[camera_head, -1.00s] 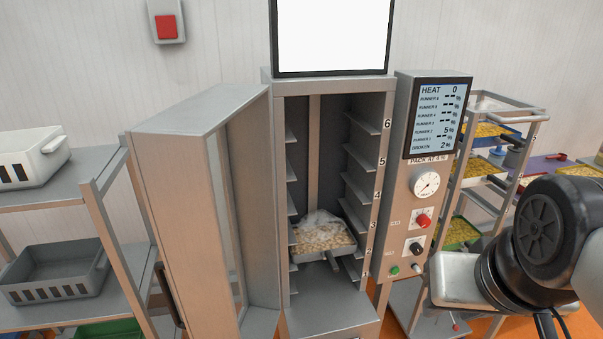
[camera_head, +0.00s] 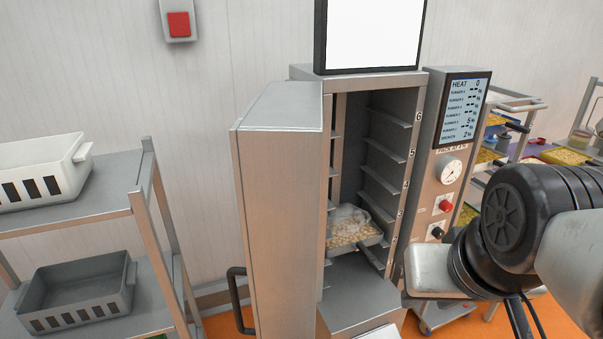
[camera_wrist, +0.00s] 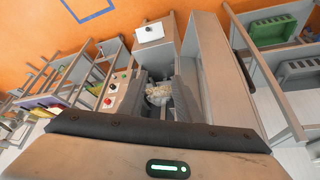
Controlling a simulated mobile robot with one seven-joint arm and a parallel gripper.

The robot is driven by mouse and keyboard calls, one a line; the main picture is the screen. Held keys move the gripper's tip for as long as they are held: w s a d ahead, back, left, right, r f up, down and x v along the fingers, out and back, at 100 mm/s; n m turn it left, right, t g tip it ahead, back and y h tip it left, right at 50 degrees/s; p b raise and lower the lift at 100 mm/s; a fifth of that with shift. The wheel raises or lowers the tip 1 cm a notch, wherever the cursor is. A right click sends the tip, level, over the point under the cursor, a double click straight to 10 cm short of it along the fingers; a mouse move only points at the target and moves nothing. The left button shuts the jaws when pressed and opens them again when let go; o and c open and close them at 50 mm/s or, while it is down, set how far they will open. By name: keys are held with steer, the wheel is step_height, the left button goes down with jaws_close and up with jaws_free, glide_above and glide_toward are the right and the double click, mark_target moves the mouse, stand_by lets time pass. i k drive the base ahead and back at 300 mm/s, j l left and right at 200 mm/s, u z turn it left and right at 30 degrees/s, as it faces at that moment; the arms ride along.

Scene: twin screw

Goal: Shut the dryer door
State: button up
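The dryer (camera_head: 375,80) is a tall metal cabinet with numbered runners. In the wrist view the door (camera_wrist: 208,70) is a long grey panel right of the opening. My gripper (camera_wrist: 160,98) shows there as two dark fingers apart, apparently empty and not touching the door. The head view shows my dark arm joint at the right; the fingers are out of its view.
A tray of nuts (camera_head: 352,230) sits on a low runner inside the dryer. A control panel (camera_head: 448,165) stands right of the opening. A shelf rack (camera_head: 110,180) with bins is at the left, with a floor gap between it and the door. A cart is behind right.

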mark_target(276, 142)
steer(key=j+z, duration=0.25)
steer(key=j, duration=1.7)
steer(key=k+z, duration=0.05)
